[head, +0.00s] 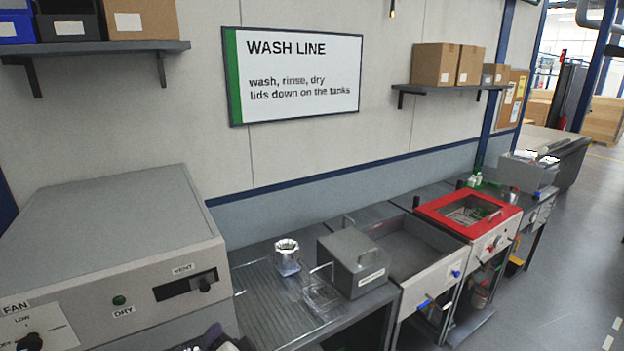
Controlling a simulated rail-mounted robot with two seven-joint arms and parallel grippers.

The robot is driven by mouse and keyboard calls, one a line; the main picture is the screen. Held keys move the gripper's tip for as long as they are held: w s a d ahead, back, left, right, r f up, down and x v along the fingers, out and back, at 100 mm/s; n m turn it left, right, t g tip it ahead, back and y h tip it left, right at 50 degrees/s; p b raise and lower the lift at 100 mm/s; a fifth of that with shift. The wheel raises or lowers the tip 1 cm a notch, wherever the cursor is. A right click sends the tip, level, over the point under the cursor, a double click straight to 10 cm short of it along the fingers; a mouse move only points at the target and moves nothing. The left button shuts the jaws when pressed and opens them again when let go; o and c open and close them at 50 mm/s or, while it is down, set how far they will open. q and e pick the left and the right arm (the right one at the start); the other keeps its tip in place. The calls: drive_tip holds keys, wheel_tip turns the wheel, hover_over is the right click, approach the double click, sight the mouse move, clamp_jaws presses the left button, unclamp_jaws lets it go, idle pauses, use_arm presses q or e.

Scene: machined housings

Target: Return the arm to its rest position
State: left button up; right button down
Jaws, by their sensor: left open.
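Part of my left gripper (218,340) shows as a small dark shape at the bottom edge, in front of the dryer cabinet. Most of it is cut off by the frame. It is open, and I see nothing held in it. My right gripper is not in view. A shiny machined housing (287,258) stands on the ribbed drain board (262,290), apart from my left gripper.
The grey dryer cabinet (110,225) fills the lower left. An open tank (425,252) and a red-framed lidded tank (468,212) stand to the right. Shelves with boxes (435,64) hang on the wall. The floor at the right (570,260) is clear.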

use_arm(q)
drive_tip(key=s+a+f+n+g+h+p, duration=0.1)
drive_tip(key=s+f+g+h+p, duration=0.1)
drive_tip(key=s, duration=1.1)
drive_tip(key=s+a+f+n+g+h+p, duration=0.1)
drive_tip(key=s+f+n+g+h+p, duration=0.1)
drive_tip(key=s+f, duration=0.5)
drive_tip(key=s+a+f+n+g+h+p, duration=0.1)
drive_tip(key=s+f+g+h+p, duration=0.3)
drive_tip(key=s, duration=1.4)
drive_tip(key=shift+s+f+g+p, duration=0.35)
drive_tip(key=shift+f+g, duration=0.15)
drive_tip(key=shift+g, duration=0.3)
drive_tip(key=shift+w, duration=0.1)
idle(1.1)
